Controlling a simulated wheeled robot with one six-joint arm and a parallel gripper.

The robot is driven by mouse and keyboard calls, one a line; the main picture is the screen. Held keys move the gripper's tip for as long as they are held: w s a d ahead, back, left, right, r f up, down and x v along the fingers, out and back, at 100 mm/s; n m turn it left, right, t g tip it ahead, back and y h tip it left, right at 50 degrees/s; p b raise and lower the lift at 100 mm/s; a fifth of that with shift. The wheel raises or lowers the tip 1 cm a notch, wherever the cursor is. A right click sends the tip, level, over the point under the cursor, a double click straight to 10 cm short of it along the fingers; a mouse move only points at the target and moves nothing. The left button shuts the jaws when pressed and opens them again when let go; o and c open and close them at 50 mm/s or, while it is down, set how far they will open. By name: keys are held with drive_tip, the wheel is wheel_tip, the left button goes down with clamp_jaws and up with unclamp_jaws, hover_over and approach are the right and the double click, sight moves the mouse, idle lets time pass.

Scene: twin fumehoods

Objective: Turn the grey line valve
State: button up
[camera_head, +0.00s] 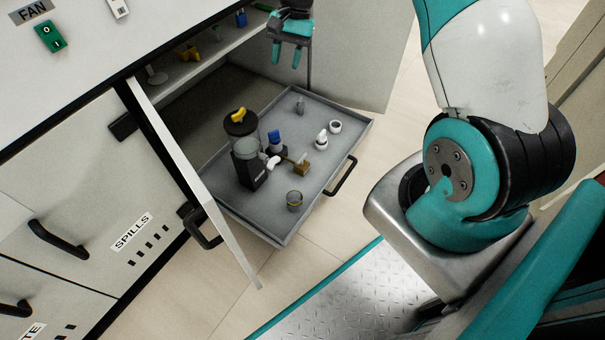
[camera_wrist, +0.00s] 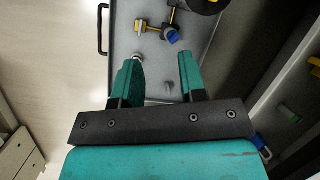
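My gripper (camera_head: 285,64) is open above the back end of the pulled-out drawer tray, with its teal fingers pointing down. Its spread fingers (camera_wrist: 160,60) also show in the wrist view, with nothing held. A small grey upright piece (camera_head: 300,105) stands on the tray below and slightly right of the gripper in the head view. I cannot tell whether it is the grey line valve. A small grey shape (camera_wrist: 165,88) shows between the fingers in the wrist view, partly hidden. No label identifies the valve.
An open cabinet door (camera_head: 222,235) stands left. A shelf (camera_head: 180,74) with small coloured knobs lies behind.

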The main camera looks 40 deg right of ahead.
sight(301, 157)
drive_tip(key=d+f+m+b, duration=0.2)
drive_tip(key=d+f+b, duration=0.25)
drive_tip(key=f, duration=0.65)
drive_tip(key=d+f+m+b, duration=0.3)
drive_tip(key=d+f, duration=0.2)
drive_tip(key=f, duration=0.6)
drive_tip(key=b+x, duration=0.2)
drive_tip(key=x, duration=0.3)
drive_tip(key=b+x, duration=0.2)
drive_tip(key=x, duration=0.3)
drive_tip(key=b+x, duration=0.2)
drive_tip(key=x, duration=0.3)
drive_tip(key=shift+a+b, duration=0.35)
drive_tip(key=shift+b, duration=0.05)
drive_tip(key=shift+b+x, duration=0.3)
drive_tip(key=shift+x, duration=0.5)
drive_tip(key=shift+a, duration=0.1)
drive_tip(key=shift+r, duration=0.1)
clamp_jaws()
